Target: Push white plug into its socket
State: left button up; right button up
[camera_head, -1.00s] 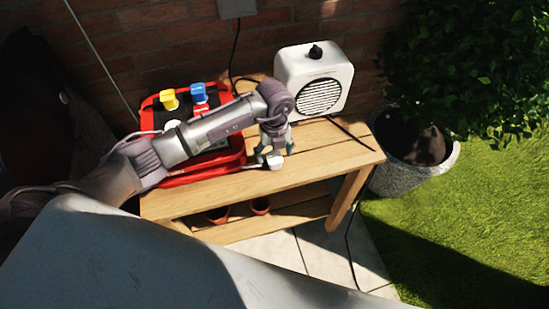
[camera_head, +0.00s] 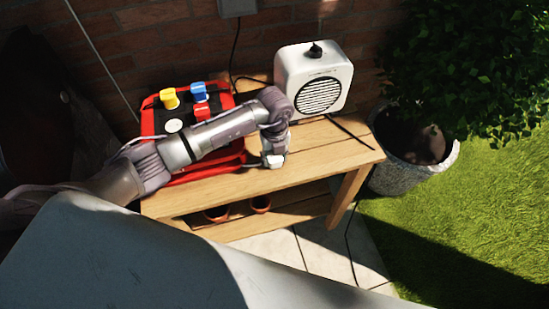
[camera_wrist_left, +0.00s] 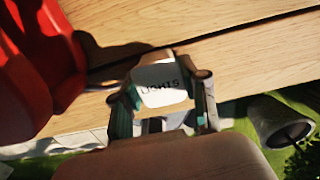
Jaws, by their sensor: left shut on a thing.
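The white plug (camera_head: 275,161) is at the front of the wooden table, just right of the red socket unit (camera_head: 151,106). My left gripper (camera_head: 273,157) reaches down over it and is shut on it. In the left wrist view the white plug (camera_wrist_left: 160,84) with dark lettering sits between the two fingertips of my left gripper (camera_wrist_left: 160,92). I cannot tell whether the plug still touches the table. A white round part (camera_head: 174,125) shows on the unit's dark top. My forearm hides part of the unit. My right gripper is not in view.
A yellow plug (camera_head: 169,98) and a blue plug (camera_head: 198,92) stand on the unit, with a red piece (camera_head: 201,113) near them. A white heater-like box (camera_head: 312,80) stands behind right. The table's right part (camera_head: 330,150) is mostly clear. A dark cable crosses it.

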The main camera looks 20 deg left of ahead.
aim_at(275, 157)
pick_arm(q)
jog(key=shift+r, duration=0.15)
jog(key=shift+r, duration=0.25)
jog(key=r, duration=0.1)
jog(key=r+b, duration=0.1)
jog(key=r, duration=0.1)
jog(key=shift+s+d+r, duration=0.15)
jog(key=shift+s+r, duration=0.05)
jog(key=shift+r, duration=0.1)
jog(key=s+d+r+b, duration=0.1)
jog(key=s+d+r, duration=0.5)
jog(key=s, duration=0.3)
jog(key=shift+s+r, duration=0.2)
jog(key=shift+r, duration=0.1)
jog(key=s+a+r+n, duration=0.2)
jog(key=a+n, duration=0.3)
jog(key=n, duration=0.9)
jog(key=s+a+r+n, duration=0.2)
jog(key=a+r+n, duration=0.3)
jog(key=n, duration=1)
jog(key=shift+a+r, duration=0.2)
jog(key=shift+r, duration=0.1)
